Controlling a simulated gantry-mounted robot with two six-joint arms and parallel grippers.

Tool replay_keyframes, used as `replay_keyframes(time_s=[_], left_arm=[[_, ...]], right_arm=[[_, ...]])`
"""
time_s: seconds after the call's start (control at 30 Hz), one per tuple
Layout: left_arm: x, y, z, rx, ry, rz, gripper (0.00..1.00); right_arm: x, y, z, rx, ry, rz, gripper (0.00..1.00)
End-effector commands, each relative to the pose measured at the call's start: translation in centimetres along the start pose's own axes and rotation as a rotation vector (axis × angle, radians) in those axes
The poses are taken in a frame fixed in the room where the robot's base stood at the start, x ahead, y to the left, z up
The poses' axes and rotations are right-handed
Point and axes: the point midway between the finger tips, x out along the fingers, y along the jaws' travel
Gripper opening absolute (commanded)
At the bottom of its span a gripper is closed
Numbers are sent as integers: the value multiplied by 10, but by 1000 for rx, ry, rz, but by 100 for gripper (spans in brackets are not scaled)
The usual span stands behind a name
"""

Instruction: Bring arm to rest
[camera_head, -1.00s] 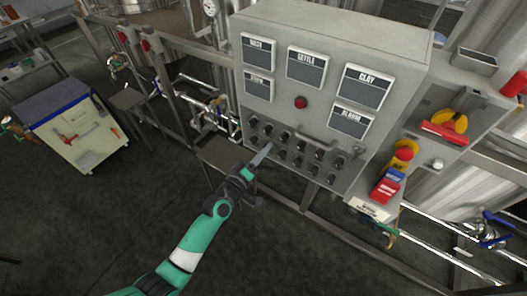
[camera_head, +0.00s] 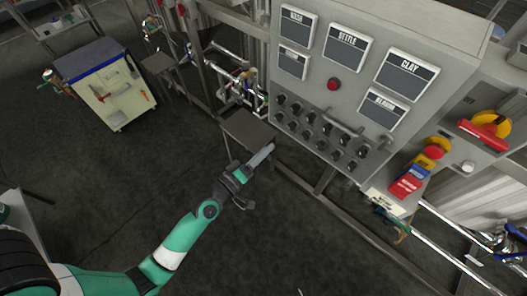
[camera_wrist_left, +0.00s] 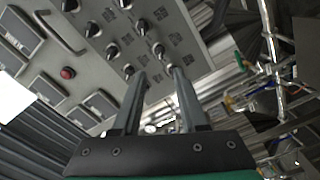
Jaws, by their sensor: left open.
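My left arm is green and white and comes in from the lower left in the head view. Its left gripper (camera_head: 262,157) is in front of and below the knob rows of the grey control panel (camera_head: 360,28), over a small dark shelf. In the left wrist view the two fingers (camera_wrist_left: 158,90) stand apart with nothing between them, pointing toward the panel's black knobs (camera_wrist_left: 143,27). The gripper appears clear of the panel. My right gripper is not in view.
A red button (camera_head: 334,84) and labelled plates are on the panel. A yellow and red switch (camera_head: 486,130) is at the right. Steel pipes and a frame run below the panel. A small cabinet (camera_head: 104,92) stands at the back left. Dark floor is open at the left.

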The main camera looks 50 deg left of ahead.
Motion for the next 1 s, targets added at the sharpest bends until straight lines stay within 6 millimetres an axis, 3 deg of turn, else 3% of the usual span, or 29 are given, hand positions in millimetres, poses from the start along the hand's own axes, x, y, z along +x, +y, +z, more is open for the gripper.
replay_keyframes(time_s=[0.6, 0.7, 0.77, 0.87, 0.97, 1.0], left_arm=[[-5, 0, 0, 0, 0, 1, 42], [-2, 10, 3, 1, -10, 16, 42], [7, 27, 1, 4, -11, 52, 42], [31, 82, -9, 13, 3, 161, 42], [50, 163, -27, 45, 40, 318, 42], [54, 198, -35, 66, 56, 382, 42]], right_arm=[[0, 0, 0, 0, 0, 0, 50], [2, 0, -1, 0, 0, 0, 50], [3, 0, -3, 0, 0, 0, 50], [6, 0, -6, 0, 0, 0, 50], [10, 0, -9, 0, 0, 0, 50], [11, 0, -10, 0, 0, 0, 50]])
